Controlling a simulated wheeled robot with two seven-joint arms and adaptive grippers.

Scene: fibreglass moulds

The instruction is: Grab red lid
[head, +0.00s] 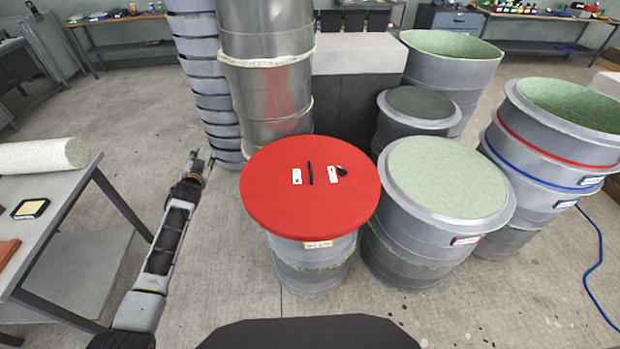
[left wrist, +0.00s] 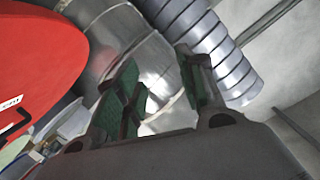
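The red lid (head: 300,208) is a round disc lying on top of a grey drum-shaped mould (head: 318,266). It has a black handle (head: 311,173) in its upper middle, with white labels on either side. My left gripper (head: 203,163) is left of the lid, apart from it, pointing away from me. In the left wrist view the gripper (left wrist: 160,95) shows two green-padded fingers spread apart with nothing between them. Part of the red lid (left wrist: 38,55) fills the left edge of that view. My right gripper is not in view.
A green-topped mould (head: 448,178) stands right of the lid, with more moulds (head: 550,140) behind it. Stacked grey rings (head: 208,75) and a tall metal cylinder (head: 268,75) stand behind. A table (head: 75,187) is at the left. The floor between table and moulds is clear.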

